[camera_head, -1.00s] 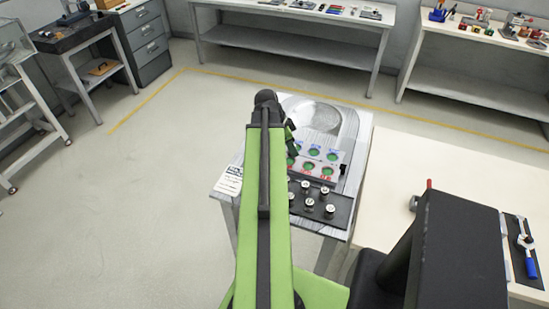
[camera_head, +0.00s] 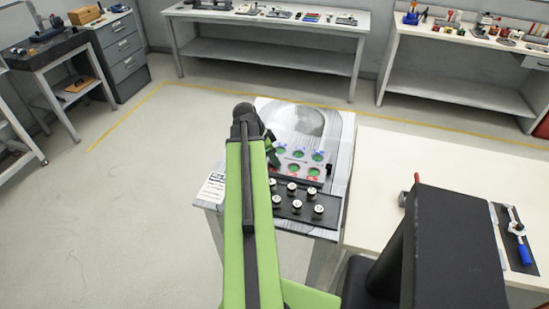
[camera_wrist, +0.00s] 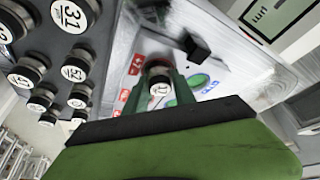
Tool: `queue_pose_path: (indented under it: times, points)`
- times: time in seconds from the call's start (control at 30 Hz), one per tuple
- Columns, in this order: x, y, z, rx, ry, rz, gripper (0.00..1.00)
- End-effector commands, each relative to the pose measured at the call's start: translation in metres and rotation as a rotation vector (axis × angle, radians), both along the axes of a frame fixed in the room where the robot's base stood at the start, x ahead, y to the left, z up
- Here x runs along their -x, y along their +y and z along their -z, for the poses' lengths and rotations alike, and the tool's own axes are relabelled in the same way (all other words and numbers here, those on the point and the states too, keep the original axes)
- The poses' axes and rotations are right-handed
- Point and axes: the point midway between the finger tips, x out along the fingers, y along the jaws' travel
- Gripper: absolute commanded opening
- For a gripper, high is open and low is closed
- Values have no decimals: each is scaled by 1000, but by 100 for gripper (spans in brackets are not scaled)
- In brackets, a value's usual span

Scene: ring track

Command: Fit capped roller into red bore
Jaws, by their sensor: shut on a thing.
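My gripper (camera_wrist: 160,85) is shut on a capped roller (camera_wrist: 160,87), whose white marked cap faces the wrist camera between the green fingers. In the head view my gripper (camera_head: 273,153) is at the left end of the bore panel, partly hidden by my arm. The panel (camera_head: 330,157) has green-looking bores, with a blue-marked row behind and a red-marked row in front. One red-marked bore (camera_head: 313,171) shows clear of the gripper. In the wrist view, red labels lie left of the fingers and blue labels right. Whether the roller touches a bore cannot be told.
A black tray (camera_head: 328,223) with several white-capped rollers (camera_head: 319,210) stands in front of the panel. A black block (camera_wrist: 196,48) stands on the panel near the fingers. A pale bench (camera_head: 440,160) adjoins on the right. Open floor lies left.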

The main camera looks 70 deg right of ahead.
Motion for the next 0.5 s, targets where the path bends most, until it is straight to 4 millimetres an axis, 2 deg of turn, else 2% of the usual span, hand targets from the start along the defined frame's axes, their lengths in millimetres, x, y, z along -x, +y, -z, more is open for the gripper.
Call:
queue_pose_path:
  times: [0.03,0.17,0.2,0.37,0.5]
  points:
    - [1,5,8,-16,-6,9,0]
    - [2,5,10,-19,-7,11,0]
    - [3,6,10,-19,-8,12,34]
    - [4,5,12,-19,-9,15,53]
    - [5,5,7,-19,-9,19,53]
